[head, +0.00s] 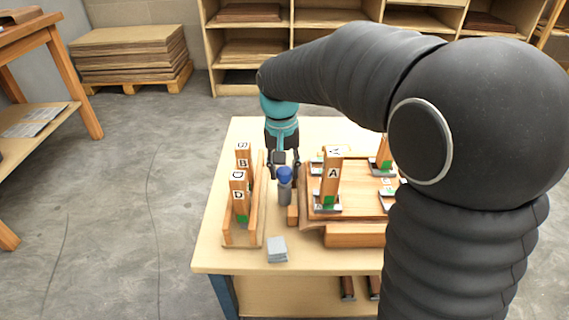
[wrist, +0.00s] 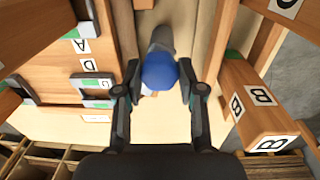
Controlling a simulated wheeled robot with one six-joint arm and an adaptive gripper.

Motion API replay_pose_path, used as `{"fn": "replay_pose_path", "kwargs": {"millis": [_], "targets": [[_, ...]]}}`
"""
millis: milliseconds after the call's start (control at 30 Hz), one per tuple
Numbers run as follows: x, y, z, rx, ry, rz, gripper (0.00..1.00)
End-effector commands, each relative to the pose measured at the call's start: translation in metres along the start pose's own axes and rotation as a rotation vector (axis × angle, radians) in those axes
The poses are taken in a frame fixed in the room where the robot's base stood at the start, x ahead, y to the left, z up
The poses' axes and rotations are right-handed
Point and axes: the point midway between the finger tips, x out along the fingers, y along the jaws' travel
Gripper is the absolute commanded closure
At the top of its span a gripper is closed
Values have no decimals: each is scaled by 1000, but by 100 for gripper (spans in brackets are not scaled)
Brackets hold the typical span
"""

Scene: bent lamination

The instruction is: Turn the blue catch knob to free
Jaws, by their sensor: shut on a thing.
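The blue catch knob (head: 285,173) is a round blue cap on top of a grey upright post (head: 286,192) on the table. In the wrist view the knob (wrist: 159,71) sits between the two fingers, with the grey post behind it. My gripper (head: 283,165) comes in from the far side of the table and is shut on the knob. In the wrist view its fingers (wrist: 160,88) flank the knob left and right.
A wooden rack (head: 228,238) with upright blocks lettered B and D stands close left of the knob. A layered wooden fixture (head: 345,236) with an upright A block (head: 331,180) stands to the right. My arm covers the table's right side.

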Motion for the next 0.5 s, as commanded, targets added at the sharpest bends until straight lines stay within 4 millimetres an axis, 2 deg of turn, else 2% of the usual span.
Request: {"fn": "replay_pose_path", "kwargs": {"millis": [200,500], "targets": [[-1,0,0,-188,7,0,96],[0,0,1,-376,14,0,96]]}}
